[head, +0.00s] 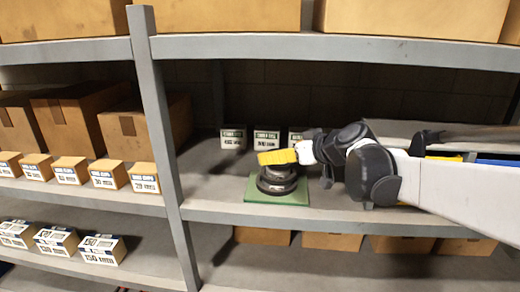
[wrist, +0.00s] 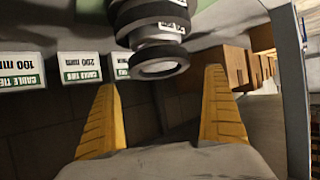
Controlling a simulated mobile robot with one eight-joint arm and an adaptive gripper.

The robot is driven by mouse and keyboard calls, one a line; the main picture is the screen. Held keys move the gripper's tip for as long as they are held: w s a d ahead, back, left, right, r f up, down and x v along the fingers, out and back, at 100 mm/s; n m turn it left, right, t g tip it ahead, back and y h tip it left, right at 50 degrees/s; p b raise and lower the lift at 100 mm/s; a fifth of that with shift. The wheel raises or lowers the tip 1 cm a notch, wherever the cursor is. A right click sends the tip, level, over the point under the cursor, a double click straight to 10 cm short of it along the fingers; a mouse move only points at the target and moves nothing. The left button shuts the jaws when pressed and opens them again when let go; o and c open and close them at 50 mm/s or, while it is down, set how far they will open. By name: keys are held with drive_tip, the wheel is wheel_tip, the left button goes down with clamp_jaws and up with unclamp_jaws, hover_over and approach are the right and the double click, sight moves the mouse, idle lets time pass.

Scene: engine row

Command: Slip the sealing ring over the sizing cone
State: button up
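The sizing cone (head: 278,188) is a dark, stepped round piece standing upright on a green plate (head: 295,194) on the middle shelf. In the wrist view the cone (wrist: 150,12) appears upside down, with pale labels on its steps. A dark ring (wrist: 160,62), which looks like the sealing ring, is at the cone's narrow top end around a grey face. I cannot tell how far down it sits.
White cable-tie boxes (head: 266,140) stand behind the cone. A grey shelf post (head: 160,120) rises to its left, with cardboard boxes (head: 72,120) beyond. Another shelf (head: 330,46) runs above. The shelf left of the green plate is clear.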

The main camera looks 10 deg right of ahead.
drive_tip(key=v, duration=1.2)
idle(0.4)
drive_tip(key=s+a+f+m+g+h, duration=0.2)
drive_tip(key=s+a+f, duration=0.1)
drive_tip(key=s+f, duration=0.6)
drive_tip(key=s+a+f+m+g+h, duration=0.2)
drive_tip(key=s+a+f+g, duration=0.1)
drive_tip(key=s+f, duration=0.55)
wheel_tip(320, 180, down, 32)
drive_tip(key=s+d+h+b, duration=0.1)
drive_tip(key=b, duration=3)
drive_tip(key=shift+m+b, duration=0.4)
drive_tip(key=shift+s, duration=0.15)
